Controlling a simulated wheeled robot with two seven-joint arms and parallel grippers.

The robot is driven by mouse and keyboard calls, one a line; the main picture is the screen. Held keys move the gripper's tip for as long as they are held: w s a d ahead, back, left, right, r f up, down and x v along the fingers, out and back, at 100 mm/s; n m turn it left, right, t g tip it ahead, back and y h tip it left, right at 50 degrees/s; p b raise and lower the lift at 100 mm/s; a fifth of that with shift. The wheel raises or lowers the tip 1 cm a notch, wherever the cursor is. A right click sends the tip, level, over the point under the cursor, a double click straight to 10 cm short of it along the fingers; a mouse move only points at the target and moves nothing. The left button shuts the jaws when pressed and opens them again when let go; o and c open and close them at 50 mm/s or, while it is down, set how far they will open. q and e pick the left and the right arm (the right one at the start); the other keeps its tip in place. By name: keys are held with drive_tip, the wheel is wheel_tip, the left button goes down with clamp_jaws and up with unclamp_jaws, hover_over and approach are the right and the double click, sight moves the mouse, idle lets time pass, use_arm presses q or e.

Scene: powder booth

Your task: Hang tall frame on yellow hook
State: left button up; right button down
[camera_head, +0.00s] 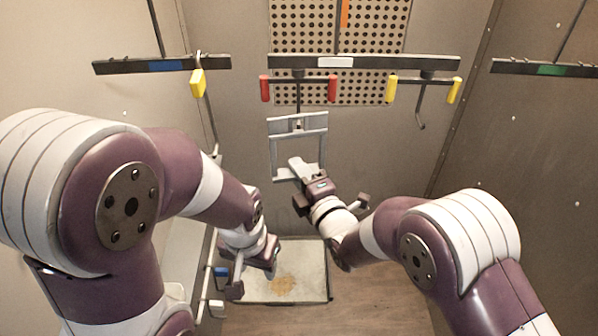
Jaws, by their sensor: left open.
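A tall grey open rectangular frame (323,148) is upright below the hook with red ends (297,78). That hook's stem meets the frame's top bar in the picture; I cannot tell whether it bears the frame. The hook with yellow ends (420,82) is to the right on the same bar, and its bent wire hangs empty. My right gripper (301,168) is at the frame's lower end, its pale fingers overlapping the bottom bar; its grip is unclear. My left gripper (254,276) is open and low, over the floor tray, away from the frame.
A dark overhead bar (385,63) with a white label carries both hooks. A blue-labelled bar (120,67) with a yellow-ended hook (197,82) is at left; a green-labelled bar (515,67) is at right. A pale tray (312,262) with tan powder lies below. A perforated panel (365,25) is behind.

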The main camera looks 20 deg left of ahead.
drive_tip(key=shift+r, duration=0.15)
drive_tip(key=shift+r+p, duration=0.3)
drive_tip(key=shift+r, duration=0.4)
idle(0.3)
drive_tip(key=s+d, duration=0.2)
drive_tip(key=s, duration=0.7)
drive_tip(key=shift+s+d, duration=0.3)
drive_tip(key=shift+d, duration=0.1)
idle(1.0)
